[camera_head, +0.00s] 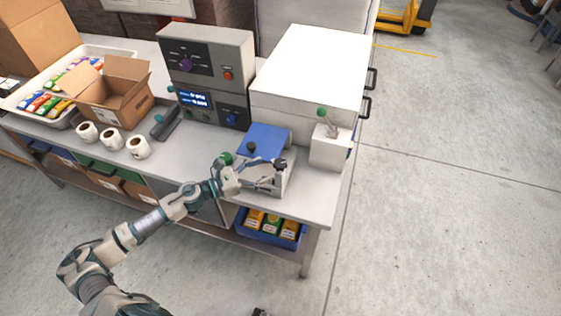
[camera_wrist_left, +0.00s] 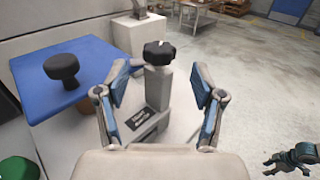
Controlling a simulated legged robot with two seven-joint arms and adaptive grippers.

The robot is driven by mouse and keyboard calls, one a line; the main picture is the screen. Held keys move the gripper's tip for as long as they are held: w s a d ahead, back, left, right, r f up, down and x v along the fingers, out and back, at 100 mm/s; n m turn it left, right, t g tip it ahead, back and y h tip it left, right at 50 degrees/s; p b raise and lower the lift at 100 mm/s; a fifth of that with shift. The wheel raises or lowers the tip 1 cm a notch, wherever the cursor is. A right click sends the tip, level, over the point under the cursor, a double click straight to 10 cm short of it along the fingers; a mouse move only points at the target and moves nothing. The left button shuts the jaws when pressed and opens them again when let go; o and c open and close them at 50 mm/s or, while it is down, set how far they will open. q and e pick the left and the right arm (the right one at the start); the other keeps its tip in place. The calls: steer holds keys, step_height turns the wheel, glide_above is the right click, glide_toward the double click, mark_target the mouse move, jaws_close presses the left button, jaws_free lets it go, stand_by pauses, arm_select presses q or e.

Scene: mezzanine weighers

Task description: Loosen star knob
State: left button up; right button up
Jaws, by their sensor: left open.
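A black star knob (camera_wrist_left: 159,52) tops a grey post (camera_wrist_left: 156,88) with a dark label at its foot. In the head view the star knob (camera_head: 281,165) shows small at the right of the fixture. My left gripper (camera_head: 266,174) reaches over the fixture from the left. In the left wrist view the left gripper (camera_wrist_left: 164,78) is open, with its fingers either side of the post and the knob just beyond the tips; I see no contact. A round black knob (camera_wrist_left: 61,68) stands on the blue plate (camera_wrist_left: 85,55). My right gripper (camera_wrist_left: 297,157) shows small at lower right; its jaws are unclear.
A grey control box (camera_head: 207,72) and a large white cabinet (camera_head: 312,65) stand behind. A white block (camera_head: 330,152) with a green-topped lever is right of the fixture. White rolls (camera_head: 112,139) and an open carton (camera_head: 112,92) are left.

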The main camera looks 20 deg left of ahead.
mark_target(280, 162)
arm_select(q)
steer(key=p+x, duration=0.1)
steer(key=x, duration=0.5)
steer(key=shift+w+p, duration=0.3)
steer(key=shift+p, duration=0.05)
steer(key=shift+w+d, duration=0.1)
steer(key=shift+d, duration=0.2)
arm_select(e)
steer(key=s+f, duration=0.1)
steer(key=s, duration=0.2)
steer(key=s+f, duration=0.1)
steer(key=shift+s+d+f, duration=0.35)
steer(key=shift+s, duration=0.05)
arm_select(q)
steer(key=c, duration=1.2)
arm_select(e)
steer(key=shift+r, duration=0.1)
